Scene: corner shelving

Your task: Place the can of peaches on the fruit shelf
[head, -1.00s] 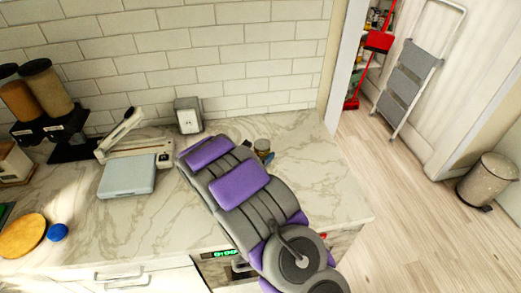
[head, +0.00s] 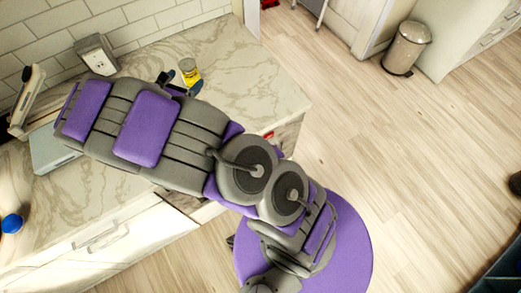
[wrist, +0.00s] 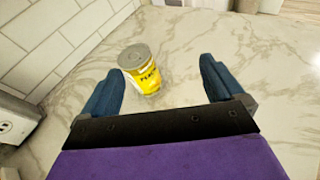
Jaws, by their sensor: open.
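The can of peaches (wrist: 142,72) is yellow with a grey metal lid and stands upright on the marble counter. In the wrist view it is between the lines of my two blue fingers, nearer the left one, with its base about level with the fingertips. My gripper (wrist: 160,78) is open and empty. In the head view the can (head: 190,72) stands just beyond my gripper (head: 181,82), which is partly hidden behind my arm. The fruit shelf cannot be made out in the current views.
The marble counter (head: 245,85) is clear to the right of the can. A tiled wall (head: 140,30) runs behind it. A socket-like box (head: 97,54) stands by the wall. A metal bin (head: 406,48) stands on the open wooden floor at the upper right.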

